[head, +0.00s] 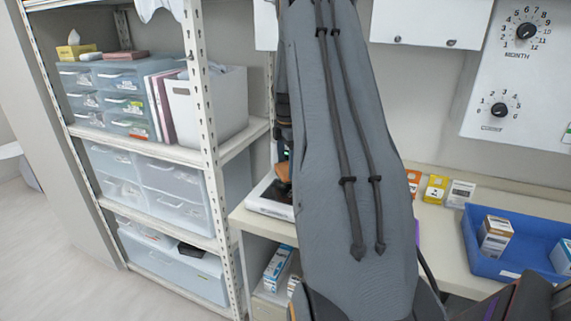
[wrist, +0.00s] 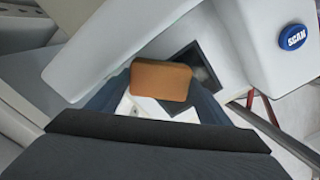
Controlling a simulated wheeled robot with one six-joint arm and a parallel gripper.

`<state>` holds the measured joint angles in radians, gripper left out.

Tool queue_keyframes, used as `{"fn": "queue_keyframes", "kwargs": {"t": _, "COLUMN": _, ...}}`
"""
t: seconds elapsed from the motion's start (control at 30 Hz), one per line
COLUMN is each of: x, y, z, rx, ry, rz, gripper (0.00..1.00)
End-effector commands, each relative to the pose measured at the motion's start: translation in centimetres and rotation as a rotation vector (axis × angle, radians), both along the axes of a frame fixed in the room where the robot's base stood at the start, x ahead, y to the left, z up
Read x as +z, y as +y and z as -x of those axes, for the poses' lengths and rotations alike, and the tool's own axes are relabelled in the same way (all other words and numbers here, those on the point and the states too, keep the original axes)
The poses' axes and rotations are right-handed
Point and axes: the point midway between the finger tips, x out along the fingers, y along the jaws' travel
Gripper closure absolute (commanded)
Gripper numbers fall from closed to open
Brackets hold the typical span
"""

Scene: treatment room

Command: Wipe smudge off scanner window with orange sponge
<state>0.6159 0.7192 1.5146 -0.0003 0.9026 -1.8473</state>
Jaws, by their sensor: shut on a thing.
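The orange sponge (wrist: 160,82) is between the fingers of my gripper (wrist: 158,92), which is shut on it. The scanner (wrist: 235,45) is a white housing with a dark window (wrist: 190,58), partly behind the sponge. A faint greyish smudge (wrist: 203,73) seems to show on the window's right part. The sponge overlaps the window's left side in the wrist view; I cannot tell whether they touch. In the head view my arm hides most of the scanner; its white base (head: 269,199) and a bit of the sponge (head: 284,172) show at the arm's left edge.
A blue SCAN button (wrist: 292,37) is on the housing. A blue tray (head: 480,262) with boxes stands on the counter (head: 437,225) at right, near small boxes (head: 436,188). A shelf rack with drawers (head: 170,187) stands left. A dial panel (head: 510,95) hangs on the wall.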

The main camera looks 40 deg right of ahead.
Motion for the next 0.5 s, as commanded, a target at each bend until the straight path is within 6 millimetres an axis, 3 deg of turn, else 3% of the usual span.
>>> {"fn": "queue_keyframes", "kwargs": {"t": 0.5, "x": 4.6, "y": 0.6, "z": -0.2, "rx": 0.009, "ry": 0.003, "rz": -0.002, "gripper": 0.56}}
